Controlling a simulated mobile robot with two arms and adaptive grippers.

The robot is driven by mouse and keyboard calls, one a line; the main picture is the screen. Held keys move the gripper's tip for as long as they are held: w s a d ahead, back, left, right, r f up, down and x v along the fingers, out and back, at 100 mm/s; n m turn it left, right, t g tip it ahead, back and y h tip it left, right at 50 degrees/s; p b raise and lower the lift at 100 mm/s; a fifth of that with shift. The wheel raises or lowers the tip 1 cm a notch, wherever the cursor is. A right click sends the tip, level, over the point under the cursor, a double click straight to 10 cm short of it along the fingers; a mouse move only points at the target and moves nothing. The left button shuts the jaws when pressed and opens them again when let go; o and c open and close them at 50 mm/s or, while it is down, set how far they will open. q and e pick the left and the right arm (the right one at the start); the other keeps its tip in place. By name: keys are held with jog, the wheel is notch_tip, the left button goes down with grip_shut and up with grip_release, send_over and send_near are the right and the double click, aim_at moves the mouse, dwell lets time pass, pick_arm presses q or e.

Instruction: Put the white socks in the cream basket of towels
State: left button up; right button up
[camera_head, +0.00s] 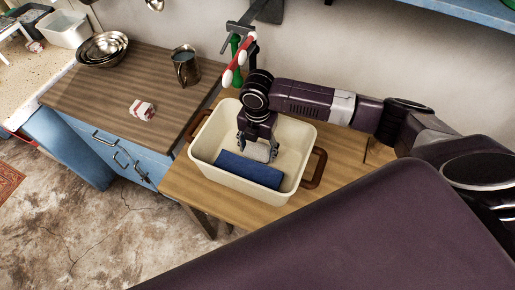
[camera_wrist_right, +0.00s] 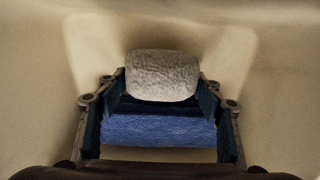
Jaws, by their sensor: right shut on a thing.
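The cream basket (camera_head: 296,178) stands on the wooden table, with brown handles at its two sides. A folded blue towel (camera_head: 249,169) lies in it; it also shows in the wrist view (camera_wrist_right: 158,131). My right gripper (camera_head: 257,151) points down inside the basket, behind the towel. In the wrist view, a white textured bundle (camera_wrist_right: 162,75), seemingly the white socks, sits between its fingertips, and the gripper is shut on it. My left gripper is not in view.
The wooden counter (camera_head: 105,112) at the left bears a metal jug (camera_head: 186,67), metal bowls (camera_head: 103,47) and a small pink-and-white item (camera_head: 142,110). A red-and-white object (camera_head: 238,60) and a green one hang behind the basket. The basket walls surround the gripper.

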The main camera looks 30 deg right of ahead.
aim_at(257, 148)
jog(key=shift+f, duration=0.15)
jog(key=o, duration=1.2)
notch_tip(257, 148, up, 12)
jog(key=b, duration=0.2)
jog(key=shift+r, duration=0.2)
jog(key=shift+f, duration=0.1)
